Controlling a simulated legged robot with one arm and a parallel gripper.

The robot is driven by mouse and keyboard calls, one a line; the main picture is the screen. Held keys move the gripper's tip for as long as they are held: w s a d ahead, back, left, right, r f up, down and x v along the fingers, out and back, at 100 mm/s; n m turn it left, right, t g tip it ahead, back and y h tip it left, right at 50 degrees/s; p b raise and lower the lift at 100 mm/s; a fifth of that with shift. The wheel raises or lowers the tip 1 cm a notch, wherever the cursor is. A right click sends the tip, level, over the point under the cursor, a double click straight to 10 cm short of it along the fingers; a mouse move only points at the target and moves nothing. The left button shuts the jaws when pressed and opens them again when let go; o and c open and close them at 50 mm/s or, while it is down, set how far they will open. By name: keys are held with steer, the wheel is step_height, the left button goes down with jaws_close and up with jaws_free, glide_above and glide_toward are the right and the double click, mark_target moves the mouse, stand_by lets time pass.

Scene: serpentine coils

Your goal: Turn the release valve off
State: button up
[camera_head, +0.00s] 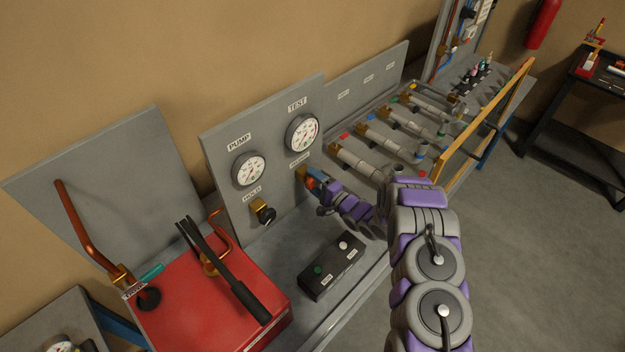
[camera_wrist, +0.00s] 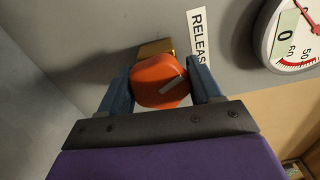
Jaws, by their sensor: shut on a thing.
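The release valve has an orange-red knob (camera_wrist: 160,80) with a pale pointer line on a brass body (camera_wrist: 155,48). It sits on the grey panel (camera_head: 234,125) beside a RELEASE label (camera_wrist: 199,38). My gripper (camera_wrist: 162,88) has its two blue fingers on either side of the knob, shut on it. In the head view my gripper (camera_head: 317,184) reaches the panel below the TEST gauge (camera_head: 302,133), and it mostly hides the knob there. The pointer line is tilted in the wrist view.
The PUMP gauge (camera_head: 249,169) and the HOLD valve (camera_head: 263,212) are on the same panel, left of my gripper. A black button box (camera_head: 331,267) lies on the bench below. A red pump unit (camera_head: 205,305) stands left. Pipes (camera_head: 372,147) fill the bench to the right.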

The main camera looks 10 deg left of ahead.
steer(key=shift+d, duration=0.1)
steer(key=shift+f+m+p, duration=0.1)
steer(key=shift+m+p, duration=0.35)
steer(key=shift+m, duration=1.15)
steer(key=shift+m, duration=1)
steer(key=o, duration=1.4)
steer(key=shift+c, duration=0.2)
steer(key=b+v, duration=0.2)
steer(key=v, duration=2)
steer(key=shift+d, duration=0.2)
